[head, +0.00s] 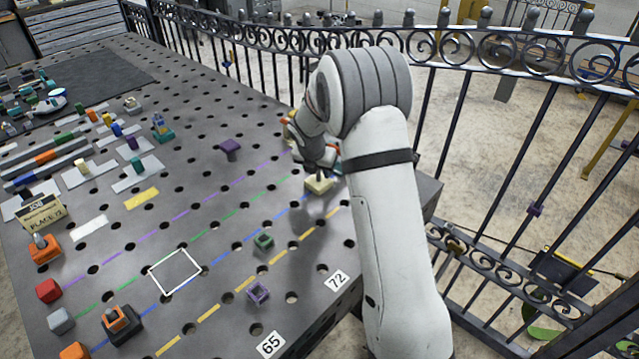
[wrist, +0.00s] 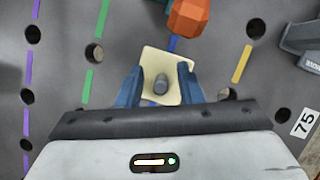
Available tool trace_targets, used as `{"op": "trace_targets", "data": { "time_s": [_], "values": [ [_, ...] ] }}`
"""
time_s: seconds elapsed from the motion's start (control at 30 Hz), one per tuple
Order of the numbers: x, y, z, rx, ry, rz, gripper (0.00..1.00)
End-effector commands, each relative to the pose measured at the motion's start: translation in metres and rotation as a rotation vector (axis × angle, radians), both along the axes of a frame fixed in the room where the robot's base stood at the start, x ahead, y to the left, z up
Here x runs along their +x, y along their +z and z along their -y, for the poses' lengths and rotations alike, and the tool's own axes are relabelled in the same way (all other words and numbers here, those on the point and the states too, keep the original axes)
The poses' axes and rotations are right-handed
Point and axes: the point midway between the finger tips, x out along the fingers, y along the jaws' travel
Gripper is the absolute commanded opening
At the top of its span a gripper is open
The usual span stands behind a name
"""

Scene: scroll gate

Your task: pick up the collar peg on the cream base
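The cream base (wrist: 160,60) lies on the dark perforated table, over the blue line. A round grey peg (wrist: 161,84) stands up from it, seen almost from above; its collar cannot be made out. My gripper (wrist: 160,69) is open, with its two blue fingers on either side of the peg and a visible gap on each side. In the head view the cream base (head: 318,185) shows below my wrist, and my arm hides the peg and fingertips.
An orange faceted piece (wrist: 188,18) stands just beyond the cream base in the wrist view. A grey block (wrist: 300,32) is at the right. An iron fence (head: 465,50) runs behind the table.

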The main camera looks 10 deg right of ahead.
Motion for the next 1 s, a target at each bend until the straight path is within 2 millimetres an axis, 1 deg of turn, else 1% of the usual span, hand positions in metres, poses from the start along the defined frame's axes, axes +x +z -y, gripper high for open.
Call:
{"op": "trace_targets", "data": {
  "time_s": [0.03, 0.4, 1.0],
  "values": [
    [-0.0001, 0.0000, -0.0002, 0.000, 0.000, 0.000, 0.29],
    [-0.0002, 0.0003, -0.0007, 0.000, 0.001, 0.000, 0.00],
    [-0.0002, 0.0003, -0.0015, 0.000, 0.002, 0.000, 0.00]
  ]
}}
